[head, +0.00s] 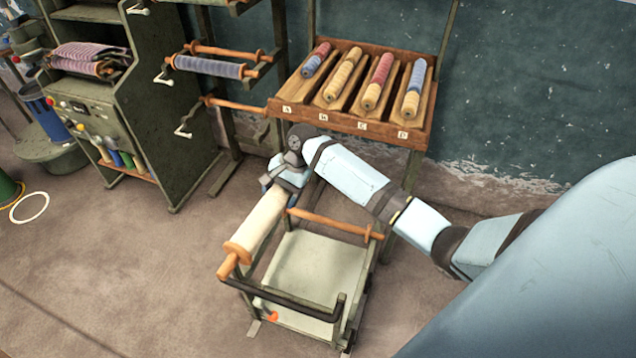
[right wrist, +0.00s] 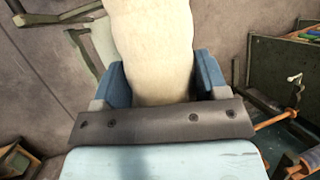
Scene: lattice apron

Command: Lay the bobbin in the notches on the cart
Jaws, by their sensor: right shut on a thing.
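A large cream bobbin (head: 258,222) with wooden end handles is held by my right gripper (head: 287,180) near its far end. In the right wrist view the cream bobbin (right wrist: 152,45) lies between the two blue fingers (right wrist: 155,85), which are shut on it. The cart (head: 315,265) has a grey-green tray, a dark handle rail at the front and a wooden bar (head: 330,222) across its back. The bobbin slants over the cart's left side, its near handle close to the left front corner. I cannot tell whether it touches the notches. My left gripper is not in view.
A sloped wooden rack (head: 350,120) with labelled slots of coloured bobbins stands behind the cart. A dark green cabinet (head: 165,110) and a frame with a blue bobbin (head: 208,67) stand at the back left. A white ring (head: 29,207) lies on the floor. Floor left of the cart is clear.

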